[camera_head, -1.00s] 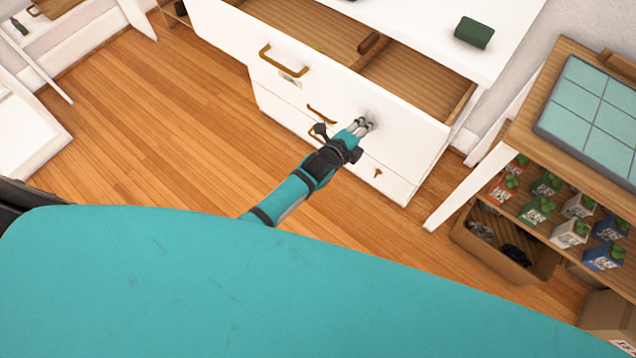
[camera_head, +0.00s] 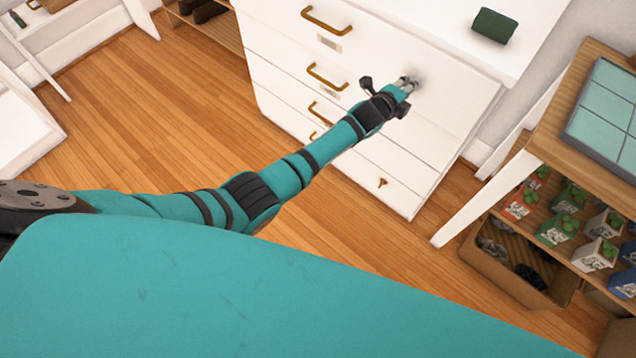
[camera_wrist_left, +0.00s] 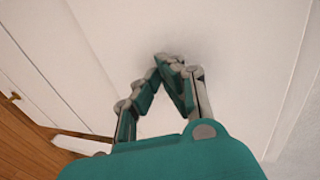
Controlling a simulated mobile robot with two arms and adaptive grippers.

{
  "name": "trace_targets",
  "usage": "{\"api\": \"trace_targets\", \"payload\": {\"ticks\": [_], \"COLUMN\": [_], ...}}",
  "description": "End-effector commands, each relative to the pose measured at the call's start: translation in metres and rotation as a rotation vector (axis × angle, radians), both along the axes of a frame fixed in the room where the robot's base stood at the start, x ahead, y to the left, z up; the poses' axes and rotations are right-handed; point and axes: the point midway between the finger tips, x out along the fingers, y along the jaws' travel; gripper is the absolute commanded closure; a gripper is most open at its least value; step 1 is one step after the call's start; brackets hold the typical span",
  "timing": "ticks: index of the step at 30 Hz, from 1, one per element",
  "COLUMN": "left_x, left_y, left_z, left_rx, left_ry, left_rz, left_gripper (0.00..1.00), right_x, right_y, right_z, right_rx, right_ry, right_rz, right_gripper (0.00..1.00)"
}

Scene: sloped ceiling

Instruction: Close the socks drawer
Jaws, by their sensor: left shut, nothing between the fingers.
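The white chest of drawers (camera_head: 285,60) stands ahead. Its top drawer (camera_head: 365,50) has a brass handle (camera_head: 326,19) and a small label too blurred to read. The front of this drawer looks flush with the chest, and its inside is hidden. My left gripper (camera_head: 408,82) is shut and empty, with its fingertips at the white front, right of the handles. In the left wrist view its fingertips (camera_wrist_left: 168,60) meet at or very near the white surface, with a soft shadow around them. My right gripper is not in view.
A dark green folded item (camera_head: 494,26) lies on the chest top. A wooden table (camera_head: 555,135) stands at the right, with small potted plants on its shelf and a box (camera_head: 520,275) below. Open wooden floor (camera_head: 170,120) lies left of the chest.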

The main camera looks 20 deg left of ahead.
Motion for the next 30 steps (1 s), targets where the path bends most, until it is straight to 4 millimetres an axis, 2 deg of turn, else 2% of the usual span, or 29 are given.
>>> {"api": "trace_targets", "payload": {"ticks": [9,30], "left_x": [0.0095,0.0098], "left_y": [-0.0035,-0.0019], "left_z": [-0.0004,0.0014], "left_rx": [0.001,0.000], "left_ry": [0.001,0.000], "left_rz": [0.000,0.001], "left_gripper": [1.00,1.00], "right_x": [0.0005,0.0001], "right_y": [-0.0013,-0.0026], "right_z": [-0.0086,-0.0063], "right_rx": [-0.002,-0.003], "right_ry": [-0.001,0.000], "right_rz": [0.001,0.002], "right_gripper": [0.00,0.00]}}
